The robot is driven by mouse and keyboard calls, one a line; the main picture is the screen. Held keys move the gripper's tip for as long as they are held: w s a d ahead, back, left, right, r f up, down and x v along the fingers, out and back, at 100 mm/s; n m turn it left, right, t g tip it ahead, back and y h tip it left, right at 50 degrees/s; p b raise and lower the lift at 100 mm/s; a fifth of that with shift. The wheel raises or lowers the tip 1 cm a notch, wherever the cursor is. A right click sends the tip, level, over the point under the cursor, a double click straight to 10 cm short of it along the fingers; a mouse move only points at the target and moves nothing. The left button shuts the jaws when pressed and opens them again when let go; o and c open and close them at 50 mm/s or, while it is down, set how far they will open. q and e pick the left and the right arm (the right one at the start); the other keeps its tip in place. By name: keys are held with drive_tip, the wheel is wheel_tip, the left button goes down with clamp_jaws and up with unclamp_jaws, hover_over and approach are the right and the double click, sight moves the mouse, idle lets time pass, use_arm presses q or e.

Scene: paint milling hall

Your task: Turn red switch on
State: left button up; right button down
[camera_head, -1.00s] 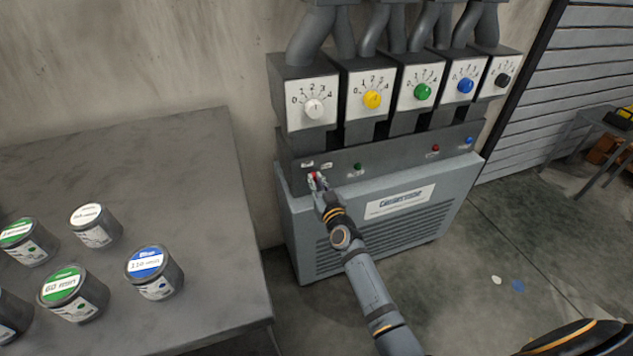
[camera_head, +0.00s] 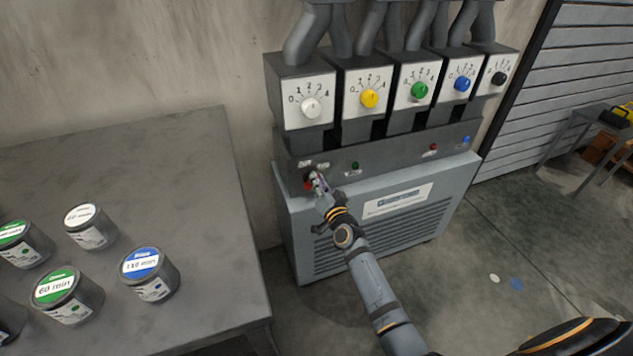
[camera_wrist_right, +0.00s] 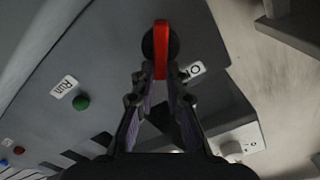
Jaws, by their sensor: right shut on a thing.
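The red switch (camera_wrist_right: 161,48) is a red bar handle on a round dark base, on the machine's dark front panel. In the head view the red switch (camera_head: 309,186) is small and partly hidden by my gripper. My right gripper (camera_wrist_right: 160,72) is shut on the lower end of the red handle in the wrist view. The right gripper (camera_head: 318,182) also shows in the head view, at the panel's left end. The other label by the switch is too small to read. My left gripper is not in view.
A green button (camera_wrist_right: 81,102) with a "Run" label is on the same panel. A red light (camera_head: 433,147) and a blue one (camera_head: 466,140) are farther right. Dials, including a white one (camera_head: 311,107), stand above. A table (camera_head: 190,165) with several paint cans is on the left.

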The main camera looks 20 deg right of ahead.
drive_tip(key=m, duration=0.2)
drive_tip(key=shift+d+f+m, duration=0.2)
drive_tip(key=shift+f+m, duration=0.05)
drive_tip(key=shift+m, duration=0.15)
drive_tip(key=shift+d+f+m, duration=0.1)
drive_tip(key=shift+m, duration=0.5)
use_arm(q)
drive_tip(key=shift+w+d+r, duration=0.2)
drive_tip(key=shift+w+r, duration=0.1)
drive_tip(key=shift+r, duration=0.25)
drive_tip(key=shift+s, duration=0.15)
use_arm(e)
drive_tip(key=shift+m, duration=0.3)
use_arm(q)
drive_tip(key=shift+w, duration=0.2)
use_arm(e)
drive_tip(key=c, duration=1.5)
unclamp_jaws()
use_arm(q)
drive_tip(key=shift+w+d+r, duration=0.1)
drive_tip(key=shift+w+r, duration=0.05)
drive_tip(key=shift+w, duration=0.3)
use_arm(e)
drive_tip(key=shift+o, duration=0.7)
